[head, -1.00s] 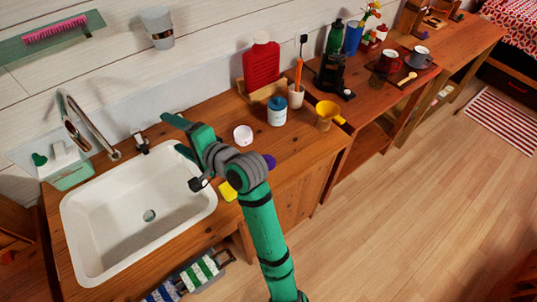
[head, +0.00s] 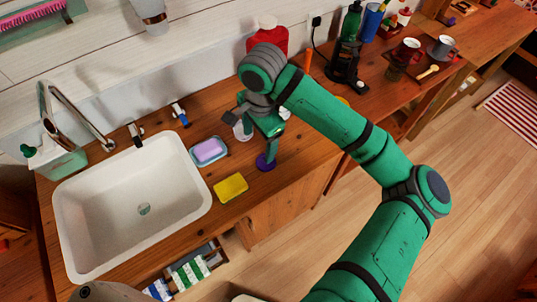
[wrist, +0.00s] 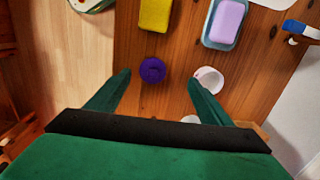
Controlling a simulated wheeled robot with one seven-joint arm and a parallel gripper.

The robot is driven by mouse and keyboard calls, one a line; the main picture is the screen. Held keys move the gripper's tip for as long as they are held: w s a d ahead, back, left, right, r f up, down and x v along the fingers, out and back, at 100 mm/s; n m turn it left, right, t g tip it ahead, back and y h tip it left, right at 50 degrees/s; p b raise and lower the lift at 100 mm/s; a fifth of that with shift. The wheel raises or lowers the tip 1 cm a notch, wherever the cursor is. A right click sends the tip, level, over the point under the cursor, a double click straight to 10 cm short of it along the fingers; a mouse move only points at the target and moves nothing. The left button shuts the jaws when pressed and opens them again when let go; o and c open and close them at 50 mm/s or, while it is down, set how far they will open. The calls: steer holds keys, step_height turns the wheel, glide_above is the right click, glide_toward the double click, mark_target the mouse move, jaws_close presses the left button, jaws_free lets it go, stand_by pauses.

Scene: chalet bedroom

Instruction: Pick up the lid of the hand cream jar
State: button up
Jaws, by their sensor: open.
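A purple round piece (head: 266,163), which looks like the lid, lies flat on the wooden counter near its front edge. In the wrist view the purple piece (wrist: 152,70) shows between the fingers, closer to the left one. My gripper (head: 257,144) is open and empty, pointing down over the counter. In the wrist view my gripper (wrist: 159,77) has one finger on each side of the purple piece; its height above it is hard to tell. A white round open-looking jar (wrist: 210,78) stands by the right fingertip. In the head view my gripper partly covers this jar.
A yellow sponge (head: 230,187) and a purple soap in a blue dish (head: 208,150) lie left of my gripper. The white sink (head: 140,215) is further left. A red bottle (head: 268,38) and a coffee machine (head: 346,66) stand behind and right.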

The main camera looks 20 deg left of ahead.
steer(key=shift+h, duration=0.4)
steer(key=f, duration=0.1)
steer(key=d+f, duration=0.1)
steer(key=f, duration=0.1)
steer(key=d+f, duration=0.1)
steer(key=f, duration=0.1)
steer(key=shift+w+f, duration=0.1)
steer(key=shift+w, duration=0.2)
steer(key=shift+w+a+f, duration=0.1)
steer(key=shift+f, duration=1.25)
steer(key=shift+w+a+f, duration=0.1)
steer(key=shift+f, duration=1.25)
steer(key=c, duration=1.1)
